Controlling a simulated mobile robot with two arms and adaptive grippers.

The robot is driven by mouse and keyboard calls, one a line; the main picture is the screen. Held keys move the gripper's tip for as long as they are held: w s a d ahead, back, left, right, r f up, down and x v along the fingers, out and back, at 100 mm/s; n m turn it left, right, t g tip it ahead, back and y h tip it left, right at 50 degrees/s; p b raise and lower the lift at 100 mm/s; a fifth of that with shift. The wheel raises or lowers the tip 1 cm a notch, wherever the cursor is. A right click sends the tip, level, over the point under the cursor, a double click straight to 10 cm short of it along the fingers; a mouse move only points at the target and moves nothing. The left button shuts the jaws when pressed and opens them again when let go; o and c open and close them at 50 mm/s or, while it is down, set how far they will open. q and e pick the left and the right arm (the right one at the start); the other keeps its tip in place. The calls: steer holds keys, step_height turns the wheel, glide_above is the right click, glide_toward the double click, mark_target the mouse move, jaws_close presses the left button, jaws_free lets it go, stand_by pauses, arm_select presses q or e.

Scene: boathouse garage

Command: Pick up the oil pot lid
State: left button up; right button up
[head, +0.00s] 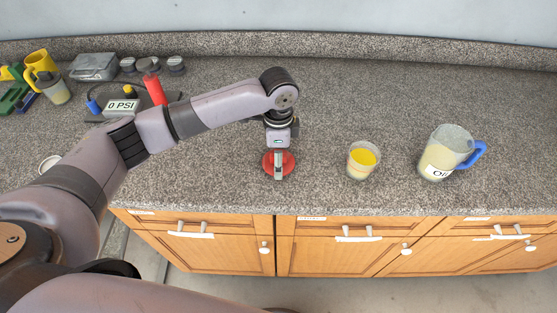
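A red round lid-like piece (291,163) lies on the grey speckled counter near its front edge; I take it for the oil pot lid. My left gripper (278,176) points straight down over its middle and hides part of it. The fingers overlap the red piece, and I cannot tell whether they are open or shut on it. The oil pot (436,160), a clear jug with a label and a blue handle, stands upright to the right. My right gripper is not in view.
A cup of yellow liquid (362,161) stands between the red piece and the jug. A 0 PSI gauge (122,107), a red cylinder (154,90), a yellow mug (40,64) and a grey case (94,67) are at the back left. The back right counter is clear.

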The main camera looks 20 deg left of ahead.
arm_select(q)
steer(key=shift+s, duration=0.2)
steer(key=c, duration=1.5)
steer(key=shift+f, duration=0.2)
jaws_close()
